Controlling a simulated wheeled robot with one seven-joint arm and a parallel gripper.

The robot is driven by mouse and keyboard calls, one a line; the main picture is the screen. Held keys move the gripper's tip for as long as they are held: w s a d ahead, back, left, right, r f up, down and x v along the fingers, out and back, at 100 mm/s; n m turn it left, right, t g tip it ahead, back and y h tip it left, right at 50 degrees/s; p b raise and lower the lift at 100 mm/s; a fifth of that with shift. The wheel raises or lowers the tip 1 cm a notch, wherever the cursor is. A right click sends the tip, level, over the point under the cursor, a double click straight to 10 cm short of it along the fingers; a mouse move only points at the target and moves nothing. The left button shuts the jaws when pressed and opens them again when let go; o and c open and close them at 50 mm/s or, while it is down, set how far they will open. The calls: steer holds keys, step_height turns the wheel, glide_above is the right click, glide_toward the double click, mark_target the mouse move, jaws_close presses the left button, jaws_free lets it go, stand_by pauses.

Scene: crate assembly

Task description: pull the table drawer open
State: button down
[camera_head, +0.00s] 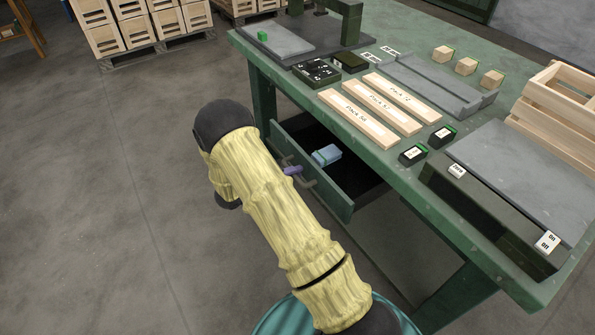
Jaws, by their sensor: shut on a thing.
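The table drawer (338,199) under the green table (262,88) stands pulled out, with its dark inside showing. A light blue block-like thing (327,155) lies in it. A grey bar handle (309,184) is on the drawer's front. My gripper (292,170) is at this handle, shut on it. Only a small purple part of the gripper shows; the rest is hidden behind my yellow-covered arm, which crosses the middle of the view.
On the table lie several labelled wooden planks (357,120), a grey tray (438,83), small wooden blocks (466,66) and dark labelled boxes (413,153). A wooden crate (560,100) stands at the right. Stacked crates (140,30) stand far left. The floor left of the table is clear.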

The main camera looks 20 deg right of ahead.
steer(key=c, duration=1.5)
jaws_free()
steer(key=shift+o, duration=0.2)
steer(key=shift+a, duration=0.1)
steer(key=v, duration=1.7)
steer(key=shift+p, duration=0.4)
steer(key=shift+a+r, duration=0.1)
